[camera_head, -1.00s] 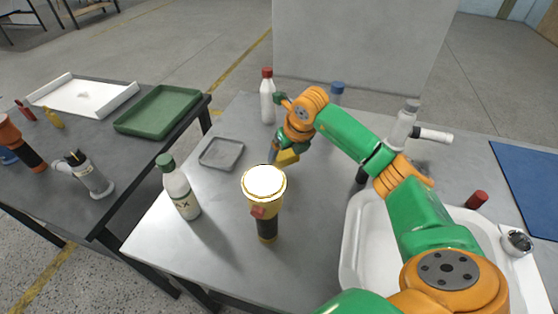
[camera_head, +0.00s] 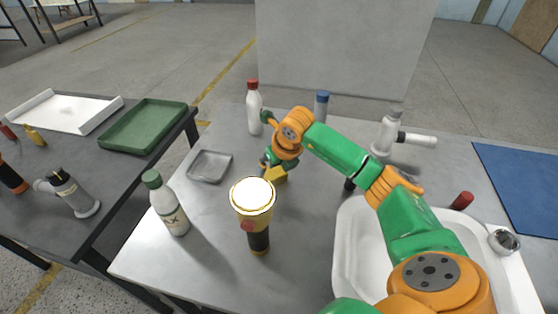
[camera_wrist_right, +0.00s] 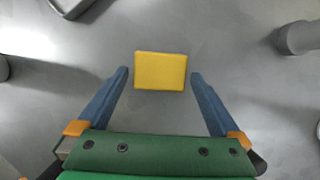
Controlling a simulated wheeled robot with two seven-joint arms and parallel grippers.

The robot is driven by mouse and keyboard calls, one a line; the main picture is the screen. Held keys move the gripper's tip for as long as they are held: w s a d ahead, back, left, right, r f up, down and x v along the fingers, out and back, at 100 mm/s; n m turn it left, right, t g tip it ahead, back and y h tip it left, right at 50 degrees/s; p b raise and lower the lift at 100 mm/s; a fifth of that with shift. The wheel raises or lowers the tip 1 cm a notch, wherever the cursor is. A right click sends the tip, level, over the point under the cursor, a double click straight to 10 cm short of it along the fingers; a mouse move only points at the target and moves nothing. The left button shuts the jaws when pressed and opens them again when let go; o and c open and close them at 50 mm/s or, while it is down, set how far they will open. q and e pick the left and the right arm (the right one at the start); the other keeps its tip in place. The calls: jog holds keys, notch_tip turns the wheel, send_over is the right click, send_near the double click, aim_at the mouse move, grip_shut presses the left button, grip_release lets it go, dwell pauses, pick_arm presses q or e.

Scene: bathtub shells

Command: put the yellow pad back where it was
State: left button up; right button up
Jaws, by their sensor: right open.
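The yellow pad (camera_head: 280,175) shows on the grey table, just beyond the torch in the head view. In the right wrist view the yellow pad (camera_wrist_right: 160,71) is a flat rectangle between the two blue fingertips, with a gap on each side. My right gripper (camera_head: 269,166) is at the pad, partly hidden behind its own wrist in the head view. The right gripper (camera_wrist_right: 160,74) is open in the wrist view, and its fingers do not touch the pad. My left gripper is not in view.
A yellow-black torch (camera_head: 257,225) stands close in front of the gripper. A small grey tray (camera_head: 209,167) lies to its left, and a green-capped bottle (camera_head: 168,205) stands nearer. A red-capped bottle (camera_head: 254,110) stands behind. A white tub (camera_head: 349,245) is at right.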

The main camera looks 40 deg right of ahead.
jog(key=v, duration=1)
jog(key=shift+b, duration=0.4)
